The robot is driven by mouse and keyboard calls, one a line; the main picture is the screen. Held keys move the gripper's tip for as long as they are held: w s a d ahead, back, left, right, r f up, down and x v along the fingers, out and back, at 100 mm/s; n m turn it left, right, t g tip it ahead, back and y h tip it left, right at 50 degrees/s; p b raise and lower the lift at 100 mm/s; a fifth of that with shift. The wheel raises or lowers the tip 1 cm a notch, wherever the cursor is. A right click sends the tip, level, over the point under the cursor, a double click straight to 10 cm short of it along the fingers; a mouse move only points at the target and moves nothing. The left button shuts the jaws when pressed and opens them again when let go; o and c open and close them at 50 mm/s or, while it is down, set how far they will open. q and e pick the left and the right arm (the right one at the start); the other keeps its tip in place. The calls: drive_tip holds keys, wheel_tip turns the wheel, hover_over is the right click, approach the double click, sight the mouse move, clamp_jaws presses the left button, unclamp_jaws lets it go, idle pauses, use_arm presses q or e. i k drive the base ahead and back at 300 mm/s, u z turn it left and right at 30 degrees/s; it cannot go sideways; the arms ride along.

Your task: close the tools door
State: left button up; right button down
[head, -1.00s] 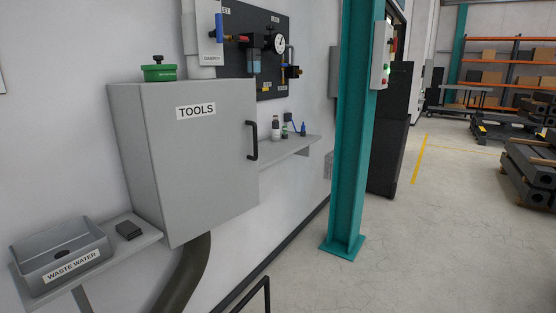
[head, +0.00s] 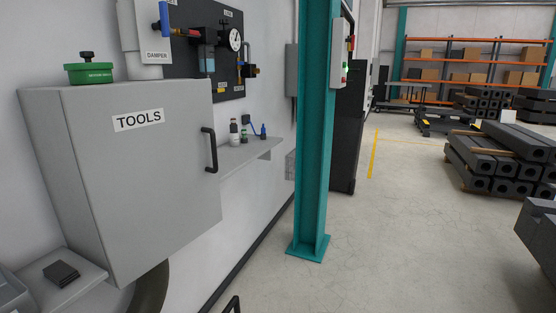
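The tools door (head: 150,170) is the grey front of a wall cabinet at the left of the head view, labelled TOOLS. It appears flush with the cabinet body (head: 62,170), with no gap that I can see. A black vertical bar handle (head: 210,150) is on its right side. Neither of my grippers is in view, and nothing touches the door.
A green lidded container (head: 89,70) stands on the cabinet. A small shelf (head: 252,152) with bottles is to its right. A teal column (head: 314,130) rises from the floor beyond. Open concrete floor (head: 400,240) lies to the right, with stacked dark beams (head: 500,155).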

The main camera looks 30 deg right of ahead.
sight(146, 153)
drive_tip(key=z, duration=0.35)
drive_tip(key=i, duration=1.3)
drive_tip(key=u, duration=0.6)
